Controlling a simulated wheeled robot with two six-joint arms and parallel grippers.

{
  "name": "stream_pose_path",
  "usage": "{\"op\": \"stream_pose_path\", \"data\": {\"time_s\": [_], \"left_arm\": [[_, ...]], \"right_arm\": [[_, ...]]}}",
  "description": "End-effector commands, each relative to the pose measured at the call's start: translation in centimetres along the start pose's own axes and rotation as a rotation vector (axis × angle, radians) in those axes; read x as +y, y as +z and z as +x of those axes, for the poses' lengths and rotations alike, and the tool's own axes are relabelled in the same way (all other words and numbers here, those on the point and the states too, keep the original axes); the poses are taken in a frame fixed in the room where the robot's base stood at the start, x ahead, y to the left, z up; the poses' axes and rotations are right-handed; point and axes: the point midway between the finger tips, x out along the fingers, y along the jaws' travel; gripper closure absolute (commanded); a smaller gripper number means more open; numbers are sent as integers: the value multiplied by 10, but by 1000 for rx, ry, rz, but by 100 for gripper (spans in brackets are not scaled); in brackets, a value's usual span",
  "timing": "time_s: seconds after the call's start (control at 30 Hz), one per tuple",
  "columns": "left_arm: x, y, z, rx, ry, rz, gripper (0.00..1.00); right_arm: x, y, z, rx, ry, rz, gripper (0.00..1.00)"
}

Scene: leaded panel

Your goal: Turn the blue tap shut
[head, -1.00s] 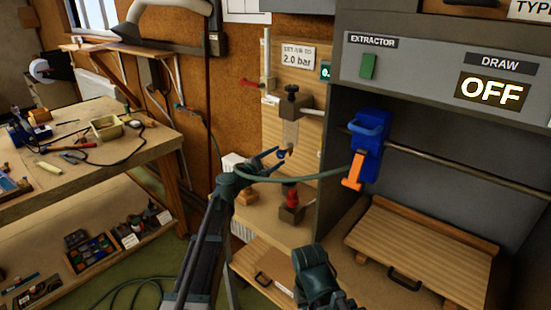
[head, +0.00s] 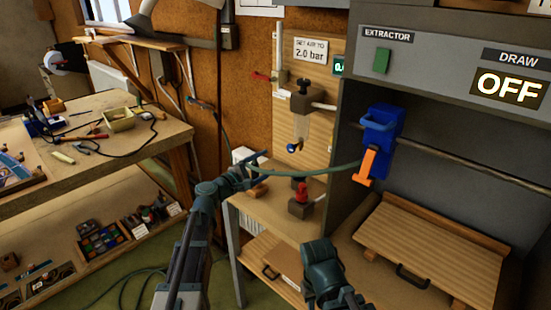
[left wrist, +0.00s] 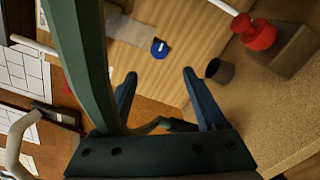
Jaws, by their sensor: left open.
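The small blue tap (head: 293,148) sits at the bottom of the clear bowl (head: 302,127) of the air unit on the wooden board. In the left wrist view the tap (left wrist: 159,48) is a round blue knob with a white mark, beyond the gap between my fingertips. My left gripper (head: 263,169) is open and empty, to the left of and below the tap and apart from it. Its two blue-grey fingers (left wrist: 160,73) show spread in the left wrist view. A teal part of my right arm shows at the bottom of the head view; no right fingers can be made out.
A green hose (head: 320,172) runs behind my left gripper towards the blue and orange holder (head: 380,140). A red knob on a block (head: 301,192) stands on the shelf below the tap. The extractor cabinet (head: 420,60) is at right, a cluttered bench (head: 150,150) at left.

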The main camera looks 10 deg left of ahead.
Motion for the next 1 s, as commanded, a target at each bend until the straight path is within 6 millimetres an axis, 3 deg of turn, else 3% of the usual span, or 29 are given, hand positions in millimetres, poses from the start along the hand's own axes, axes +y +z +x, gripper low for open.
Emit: {"op": "stream_pose_path", "data": {"time_s": [0.03, 0.23, 0.7, 0.77, 0.87, 1.0], "left_arm": [[-1, 1, -10, 2, 1, 0, 27], [0, 0, -27, 1, 0, 0, 27], [-6, 4, -29, -7, -17, 15, 27], [-18, 14, -27, -22, -57, 52, 27], [-59, 43, -22, -71, -188, 173, 27], [-147, 92, -32, -189, -477, 434, 27]], "right_arm": [[0, 0, 0, 0, 0, 0, 68], [0, 0, 0, 0, 0, 0, 68], [0, 0, 0, 0, 0, 0, 68], [0, 0, 0, 0, 0, 0, 68], [0, 0, 0, 0, 0, 0, 68], [0, 0, 0, 0, 0, 0, 68]]}}
